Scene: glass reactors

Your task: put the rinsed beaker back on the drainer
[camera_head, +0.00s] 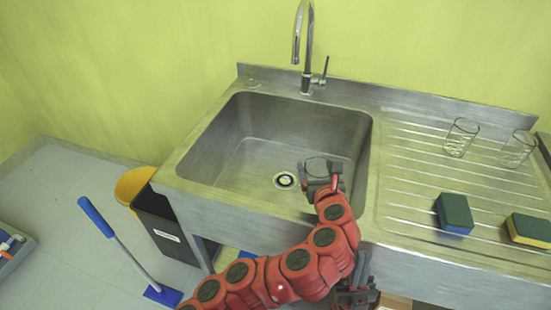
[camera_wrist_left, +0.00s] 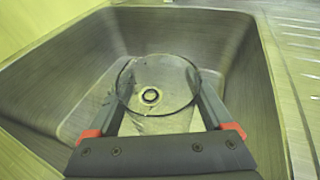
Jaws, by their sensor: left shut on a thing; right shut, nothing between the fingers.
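My left gripper (camera_head: 322,180) is shut on a clear glass beaker (camera_head: 316,166) and holds it over the sink basin (camera_head: 262,120), near its front right. In the left wrist view the beaker (camera_wrist_left: 157,112) sits between the two fingers (camera_wrist_left: 160,118), its round rim facing the camera and the drain showing through the glass. The ridged metal drainer (camera_head: 405,185) lies to the right of the basin. My right gripper (camera_head: 357,298) is low at the bottom edge, in front of the counter, shut and empty, partly cut off.
Two glass beakers stand at the drainer's back right, one (camera_head: 461,138) left of the other (camera_head: 517,149). Two sponges, one dark green and blue (camera_head: 454,214), one green and yellow (camera_head: 529,230), lie at its front. The faucet (camera_head: 308,50) rises behind the basin. The drainer's left half is clear.

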